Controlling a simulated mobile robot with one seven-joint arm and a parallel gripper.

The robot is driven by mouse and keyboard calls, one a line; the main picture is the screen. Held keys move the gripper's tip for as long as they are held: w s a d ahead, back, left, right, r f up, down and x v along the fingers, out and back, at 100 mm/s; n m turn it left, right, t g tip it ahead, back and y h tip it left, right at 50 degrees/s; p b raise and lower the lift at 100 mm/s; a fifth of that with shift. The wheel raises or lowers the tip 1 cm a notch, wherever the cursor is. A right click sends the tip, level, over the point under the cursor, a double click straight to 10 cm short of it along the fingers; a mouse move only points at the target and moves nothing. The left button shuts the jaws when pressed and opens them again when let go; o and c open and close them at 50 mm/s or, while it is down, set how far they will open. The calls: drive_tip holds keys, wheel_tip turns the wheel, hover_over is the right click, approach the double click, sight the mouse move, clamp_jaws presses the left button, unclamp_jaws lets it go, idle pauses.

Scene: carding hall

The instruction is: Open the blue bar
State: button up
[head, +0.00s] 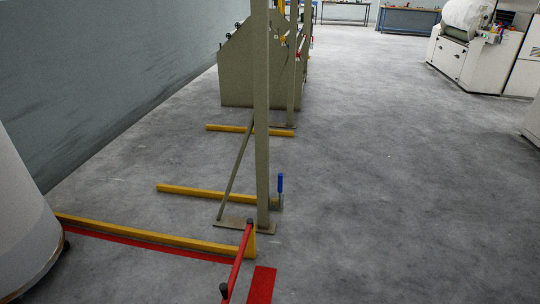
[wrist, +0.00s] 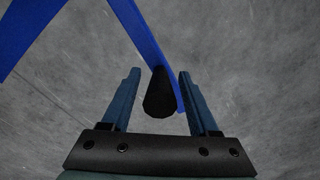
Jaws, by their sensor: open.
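The blue bar (wrist: 140,30) runs down from the top of the wrist view toward my gripper. A black rounded grip (wrist: 158,94) at its near end sits between the two fingers. My gripper (wrist: 159,74) is open, with a finger on either side of the grip and visible space on the left. The right finger overlaps a strip of blue, and I cannot tell whether they touch. A second blue length (wrist: 30,32) slants across the upper left. In the head view a small upright blue piece (head: 280,184) stands beside a post foot; I cannot tell whether it is the same bar.
A red bar (head: 236,264) with black ends slants in the foreground by a yellow floor rail (head: 150,235) and a red floor patch (head: 261,286). A tall beige post (head: 262,120) stands at centre. Grey floor (head: 400,190) is clear to the right, up to white machines (head: 480,55).

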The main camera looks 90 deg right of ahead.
wheel_tip(320, 180, up, 12)
drive_tip(key=p, duration=0.6)
drive_tip(key=shift+r, duration=0.15)
